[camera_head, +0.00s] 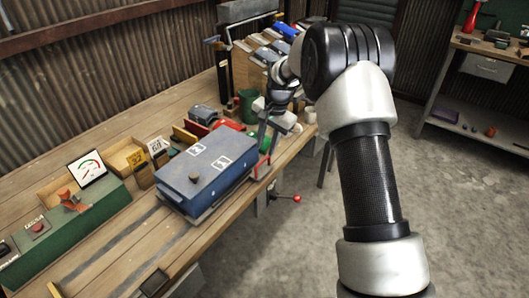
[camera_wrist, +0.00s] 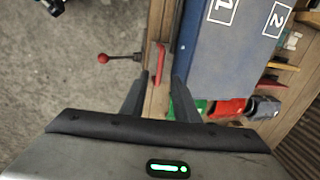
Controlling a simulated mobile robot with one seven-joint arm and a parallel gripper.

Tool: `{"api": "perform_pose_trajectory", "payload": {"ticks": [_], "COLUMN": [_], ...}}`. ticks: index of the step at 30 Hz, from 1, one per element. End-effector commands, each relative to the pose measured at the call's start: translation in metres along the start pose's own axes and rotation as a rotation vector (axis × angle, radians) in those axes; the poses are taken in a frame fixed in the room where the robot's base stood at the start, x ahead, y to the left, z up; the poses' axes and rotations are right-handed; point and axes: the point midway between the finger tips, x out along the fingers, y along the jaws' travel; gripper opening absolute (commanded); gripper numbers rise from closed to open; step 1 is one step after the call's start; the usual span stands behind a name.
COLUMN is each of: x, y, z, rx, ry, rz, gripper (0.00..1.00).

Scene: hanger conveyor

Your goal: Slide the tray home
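No part is plainly marked as the tray. A blue box (camera_head: 205,172) with labels 1 and 2 on its lid sits on the wooden bench and may be or hold it; it also shows in the wrist view (camera_wrist: 225,55). A red upright piece (camera_head: 262,167) stands at the box's right end; in the wrist view it (camera_wrist: 158,64) lies just beyond my fingertips.
A lever with a red ball (camera_head: 297,198) sticks out from the bench's front edge; it also shows in the wrist view (camera_wrist: 103,58). A green control box (camera_head: 70,232) with a gauge stands left. Red and green bins (camera_wrist: 228,107) crowd behind the blue box. The floor in front is clear.

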Motion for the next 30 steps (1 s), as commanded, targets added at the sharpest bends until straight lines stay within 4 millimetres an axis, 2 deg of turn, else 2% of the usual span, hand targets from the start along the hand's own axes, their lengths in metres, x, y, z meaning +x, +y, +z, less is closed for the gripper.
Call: {"api": "perform_pose_trajectory", "payload": {"ticks": [1,6,12,15,19,30], "x": [-0.017,-0.059,-0.098,-0.11,-0.119,-0.122], "y": [-0.001,-0.001,0.0,0.0,0.0,0.0], "z": [-0.001,-0.001,-0.001,-0.001,-0.001,-0.001], "rx": [0.0,0.001,0.001,0.001,0.001,-0.001], "ry": [0.004,0.004,0.004,0.004,0.002,0.004], "rz": [-0.003,-0.003,-0.003,-0.003,-0.001,-0.002], "gripper": [0.28,0.28,0.28,0.28,0.28,0.28]}}
